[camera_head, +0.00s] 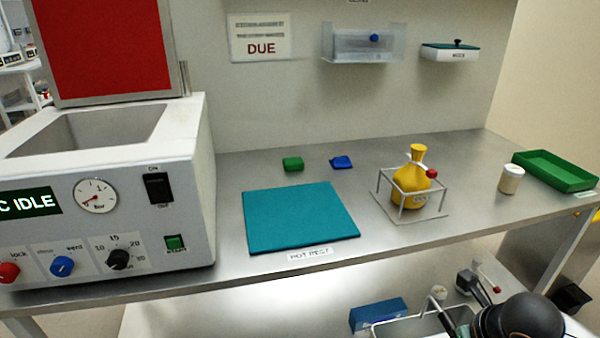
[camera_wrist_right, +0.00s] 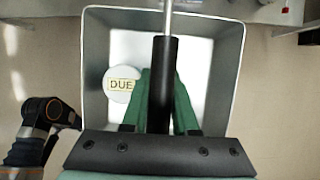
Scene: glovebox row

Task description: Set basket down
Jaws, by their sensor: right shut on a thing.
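The basket (camera_wrist_right: 223,75) is a square, grey-walled container with a pale rim, seen from above in the right wrist view. A white round item marked DUE (camera_wrist_right: 121,86) shows inside it. My right gripper (camera_wrist_right: 158,90), with green fingers, is shut on the basket's dark handle (camera_wrist_right: 163,60). In the head view only part of the basket's rim (camera_head: 405,319) shows at the bottom edge, below the bench front. The teal mat (camera_head: 298,217) lies flat and bare on the bench, behind a HOT REST label (camera_head: 309,254). My left gripper is not in view.
A white autoclave (camera_head: 190,190) with its red-faced lid raised stands left of the mat. Small green (camera_head: 293,164) and blue (camera_head: 341,162) items lie behind the mat.

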